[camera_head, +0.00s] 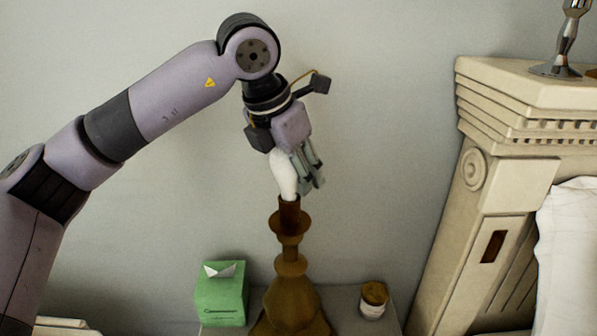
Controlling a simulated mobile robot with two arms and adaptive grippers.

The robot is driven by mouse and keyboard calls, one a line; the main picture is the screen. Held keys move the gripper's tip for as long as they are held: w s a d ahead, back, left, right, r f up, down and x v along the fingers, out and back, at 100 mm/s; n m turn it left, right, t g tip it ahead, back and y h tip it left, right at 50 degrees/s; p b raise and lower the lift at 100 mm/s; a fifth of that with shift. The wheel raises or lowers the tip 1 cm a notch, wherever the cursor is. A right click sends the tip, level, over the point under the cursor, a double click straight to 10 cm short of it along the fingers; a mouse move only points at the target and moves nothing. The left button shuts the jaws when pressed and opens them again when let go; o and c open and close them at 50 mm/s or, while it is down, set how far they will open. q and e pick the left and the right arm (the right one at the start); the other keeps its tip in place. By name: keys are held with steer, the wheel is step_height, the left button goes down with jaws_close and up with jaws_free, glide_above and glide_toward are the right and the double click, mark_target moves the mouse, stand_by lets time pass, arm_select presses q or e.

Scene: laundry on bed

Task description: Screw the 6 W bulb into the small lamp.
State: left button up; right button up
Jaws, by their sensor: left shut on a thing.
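The small lamp (291,266) is a brown turned stand, upright on a bedside table, with its socket (289,208) at the top. A white bulb (283,176) is upright at the socket, its lower end at the socket's mouth. I cannot tell how far it is seated, and no wattage mark is readable. My left gripper (306,171) comes in from above and is shut on the bulb; its fingers show on the bulb's right side. My right gripper is not in view.
A green tissue box (221,294) stands left of the lamp and a small jar (374,299) right of it, on the bedside table (347,302). A cream carved headboard (446,215) with a white pillow (569,255) is at the right. A metal stand (566,45) sits on its top.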

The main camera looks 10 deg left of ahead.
arm_select(q)
steer(key=shift+r+m+h+p, duration=0.25)
steer(key=shift+m+h+p, duration=0.1)
steer(key=shift+m, duration=0.35)
steer(key=shift+s+d+m+g+h, duration=0.1)
steer(key=shift+m+g+h, duration=0.1)
steer(key=shift+m, duration=0.3)
steer(key=shift+d+m+g+h, duration=0.1)
steer(key=shift+m+g, duration=0.1)
steer(key=shift+m, duration=0.3)
steer(key=shift+c, duration=0.2)
steer(key=shift+p, duration=0.3)
steer(key=shift+s+r+m+p, duration=0.1)
steer(key=shift+r+m+p, duration=0.05)
steer(key=shift+m+p, duration=0.45)
steer(key=shift+s+d+m+g+h, duration=0.1)
steer(key=shift+m+g+h, duration=0.15)
steer(key=shift+m+g, duration=0.45)
steer(key=shift+m, duration=0.4)
